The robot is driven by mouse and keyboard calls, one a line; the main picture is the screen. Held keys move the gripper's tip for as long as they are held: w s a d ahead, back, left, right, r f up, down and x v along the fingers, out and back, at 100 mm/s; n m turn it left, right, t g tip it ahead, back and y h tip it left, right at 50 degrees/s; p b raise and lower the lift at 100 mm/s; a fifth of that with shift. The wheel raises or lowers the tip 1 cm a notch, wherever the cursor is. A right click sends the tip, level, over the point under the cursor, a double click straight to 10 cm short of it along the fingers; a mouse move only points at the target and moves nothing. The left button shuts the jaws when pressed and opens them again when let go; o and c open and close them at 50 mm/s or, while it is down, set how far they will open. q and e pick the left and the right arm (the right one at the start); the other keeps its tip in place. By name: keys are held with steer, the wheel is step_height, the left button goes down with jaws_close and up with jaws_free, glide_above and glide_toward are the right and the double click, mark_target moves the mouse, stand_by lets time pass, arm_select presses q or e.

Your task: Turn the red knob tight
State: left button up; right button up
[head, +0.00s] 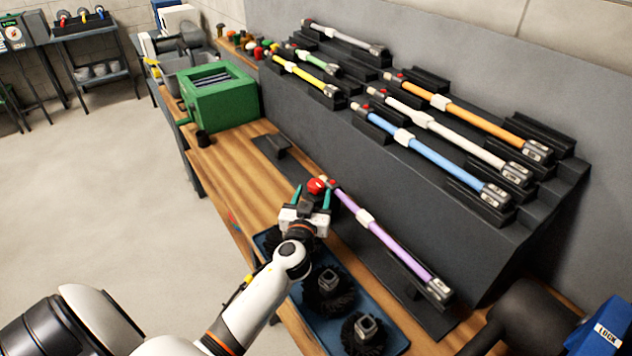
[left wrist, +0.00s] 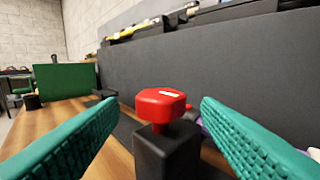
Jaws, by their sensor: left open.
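The red knob (head: 316,186) sits at the upper end of the purple rod, above the wooden bench. In the left wrist view the red knob (left wrist: 161,104) is faceted, with a small white mark on top, and stands on a black block (left wrist: 166,150). My left gripper (head: 313,193) is open, its two teal fingers on either side of the knob with gaps visible in the wrist view. The purple rod (head: 385,240) lies in a black cradle on the bench. My right gripper is not in view.
A blue tray (head: 395,337) with black brushes (head: 328,290) lies below my left arm. A stepped dark rack holds several coloured rods, including a blue one (head: 425,155). A green box (head: 220,95) stands farther along the bench. A blue-labelled object (head: 603,330) is at lower right.

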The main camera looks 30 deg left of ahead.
mark_target(314, 190)
arm_select(q)
steer(key=x, duration=0.3)
steer(key=shift+w+r, duration=0.1)
steer(key=shift+w, duration=0.15)
steer(key=shift+w+a, duration=0.15)
steer(key=shift+w, duration=0.15)
steer(key=shift+c, duration=0.6)
steer(key=c, duration=0.8)
steer(key=shift+c, duration=0.2)
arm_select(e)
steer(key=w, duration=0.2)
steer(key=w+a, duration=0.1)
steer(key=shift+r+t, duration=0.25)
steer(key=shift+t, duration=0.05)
